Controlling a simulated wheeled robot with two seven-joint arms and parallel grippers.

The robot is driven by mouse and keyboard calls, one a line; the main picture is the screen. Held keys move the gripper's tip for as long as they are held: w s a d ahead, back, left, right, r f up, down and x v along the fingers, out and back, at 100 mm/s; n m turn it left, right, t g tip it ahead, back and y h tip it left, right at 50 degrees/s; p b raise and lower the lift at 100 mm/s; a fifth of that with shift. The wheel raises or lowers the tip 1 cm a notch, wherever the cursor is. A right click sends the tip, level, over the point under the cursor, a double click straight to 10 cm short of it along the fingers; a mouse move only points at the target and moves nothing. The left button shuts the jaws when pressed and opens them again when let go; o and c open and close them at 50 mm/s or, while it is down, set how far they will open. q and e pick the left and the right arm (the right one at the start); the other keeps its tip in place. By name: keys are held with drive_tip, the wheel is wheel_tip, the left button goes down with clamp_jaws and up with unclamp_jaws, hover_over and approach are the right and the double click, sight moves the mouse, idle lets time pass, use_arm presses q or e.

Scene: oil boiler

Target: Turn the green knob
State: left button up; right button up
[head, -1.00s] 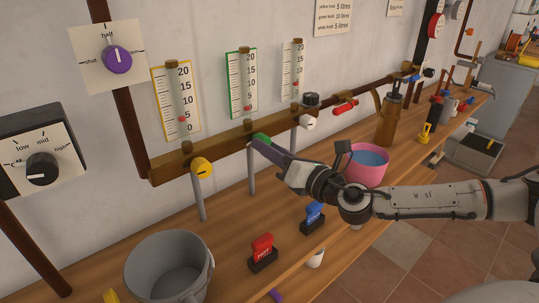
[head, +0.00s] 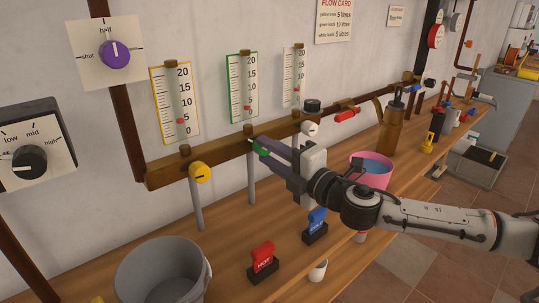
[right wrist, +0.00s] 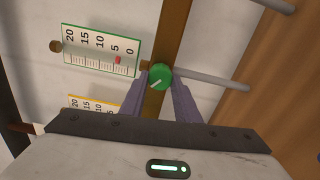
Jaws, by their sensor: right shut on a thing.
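The green knob (head: 261,147) sits on the brown wooden rail under the green-framed gauge (head: 242,87). My right gripper (head: 258,147) is shut on the green knob, its two purple fingers reaching in from the right. In the right wrist view the green knob (right wrist: 159,76) shows between the fingertips (right wrist: 160,84), one finger on each side. A white pointer line runs diagonally across its face. The gauge's red marker (right wrist: 117,59) stands low, near the 5 mark. My left gripper is not in view.
A yellow knob (head: 200,173) and a white knob (head: 311,129) flank it on the rail.

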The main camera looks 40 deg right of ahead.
drive_tip(key=m+p, duration=0.1)
drive_tip(key=m, duration=0.2)
drive_tip(key=shift+r, duration=0.1)
use_arm(q)
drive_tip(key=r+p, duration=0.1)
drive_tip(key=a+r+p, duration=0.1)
drive_tip(key=p, duration=0.1)
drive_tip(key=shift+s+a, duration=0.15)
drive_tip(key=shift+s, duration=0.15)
use_arm(e)
drive_tip(key=m, duration=0.5)
drive_tip(key=o, duration=1)
drive_tip(key=shift+o, duration=0.2)
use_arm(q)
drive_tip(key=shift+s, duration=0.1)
use_arm(e)
drive_tip(key=shift+s, duration=0.1)
